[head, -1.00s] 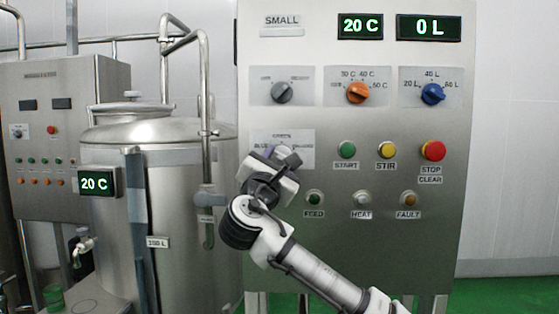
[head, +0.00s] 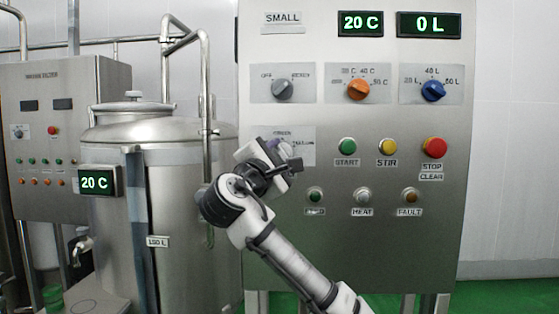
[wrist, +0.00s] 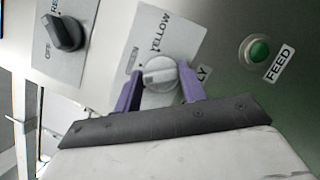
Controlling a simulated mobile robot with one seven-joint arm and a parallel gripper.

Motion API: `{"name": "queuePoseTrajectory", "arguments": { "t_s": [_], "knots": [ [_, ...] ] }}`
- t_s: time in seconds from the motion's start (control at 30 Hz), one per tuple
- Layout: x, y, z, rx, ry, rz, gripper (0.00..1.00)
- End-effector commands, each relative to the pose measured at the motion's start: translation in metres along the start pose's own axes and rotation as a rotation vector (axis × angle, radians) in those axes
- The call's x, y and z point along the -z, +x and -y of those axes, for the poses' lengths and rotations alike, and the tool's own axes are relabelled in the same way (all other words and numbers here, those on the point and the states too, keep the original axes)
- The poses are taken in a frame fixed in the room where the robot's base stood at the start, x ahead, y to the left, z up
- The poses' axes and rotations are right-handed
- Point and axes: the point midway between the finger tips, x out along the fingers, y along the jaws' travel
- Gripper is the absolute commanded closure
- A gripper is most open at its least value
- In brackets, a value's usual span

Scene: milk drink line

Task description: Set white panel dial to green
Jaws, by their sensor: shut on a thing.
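The white panel dial (wrist: 160,74) sits between the two purple fingers of my gripper (wrist: 161,86) in the wrist view, and the gripper is shut on it. A ridge crosses the dial's face roughly left to right in that view. In the head view my gripper (head: 284,153) is at the plate (head: 303,142) below the grey dial and hides the white dial.
A grey dial (head: 283,89), an orange dial (head: 357,89) and a blue dial (head: 433,90) sit above. Green START (head: 347,146), yellow STIR (head: 388,146) and red STOP (head: 433,148) buttons are to the right. The FEED lamp (head: 315,195) is just below my gripper. A steel tank (head: 180,215) stands left.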

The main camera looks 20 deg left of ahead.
Motion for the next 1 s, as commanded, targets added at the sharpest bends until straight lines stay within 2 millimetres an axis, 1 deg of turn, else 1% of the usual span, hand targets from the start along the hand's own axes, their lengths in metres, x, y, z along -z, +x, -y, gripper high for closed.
{"name": "queuePoseTrajectory", "arguments": {
  "t_s": [0.2, 0.5, 0.7, 1.0],
  "knots": [
    [-0.0016, 0.001, -0.0028, 0.077, 0.193, 0.001, 0.82],
    [-0.0026, 0.0017, -0.0038, 0.166, 0.409, 0.002, 0.82],
    [-0.0032, 0.0017, -0.0041, 0.204, 0.504, 0.002, 0.82],
    [-0.0037, 0.0019, -0.0042, 0.228, 0.564, 0.003, 0.82]
  ]
}}
